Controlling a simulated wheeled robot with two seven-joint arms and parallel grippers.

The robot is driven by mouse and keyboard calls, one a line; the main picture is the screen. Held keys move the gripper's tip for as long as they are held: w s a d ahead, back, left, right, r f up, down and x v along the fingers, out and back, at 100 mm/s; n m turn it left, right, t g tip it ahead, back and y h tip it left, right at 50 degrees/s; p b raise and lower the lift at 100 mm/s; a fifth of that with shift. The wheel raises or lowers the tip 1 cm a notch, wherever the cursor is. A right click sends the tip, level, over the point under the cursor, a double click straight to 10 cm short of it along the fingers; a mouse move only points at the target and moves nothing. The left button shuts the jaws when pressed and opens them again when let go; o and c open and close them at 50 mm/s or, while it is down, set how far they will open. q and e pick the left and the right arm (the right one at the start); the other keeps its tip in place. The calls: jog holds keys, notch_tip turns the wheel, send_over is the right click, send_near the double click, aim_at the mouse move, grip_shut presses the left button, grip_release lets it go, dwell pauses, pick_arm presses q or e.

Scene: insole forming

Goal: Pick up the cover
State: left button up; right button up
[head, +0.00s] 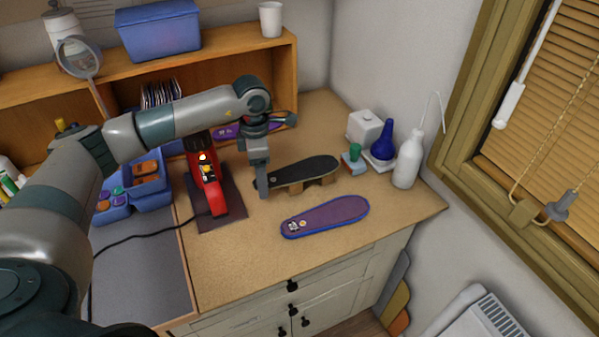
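No thing is plainly marked as the cover, and I cannot tell which one it is. A purple insole-shaped piece with a blue edge (326,215) lies flat near the counter's front. Behind it, a black insole-shaped piece (310,171) rests raised on wooden blocks (327,181). My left gripper (262,188) points down at the left end of the black piece. Its fingers overlap in this view, so I cannot tell whether they are open or touch the piece. Another purple piece (228,132) is partly hidden behind my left arm. My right gripper is not in view.
A red device (206,187) on a dark base stands left of the gripper, with a black cable. A white bottle (408,160), a blue bottle (383,143) and a white box (365,127) stand at the right. The counter's front right is clear.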

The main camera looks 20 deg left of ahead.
pick_arm(q)
jog(key=c, duration=1)
jog(key=shift+c, duration=0.2)
jog(key=shift+r, duration=0.15)
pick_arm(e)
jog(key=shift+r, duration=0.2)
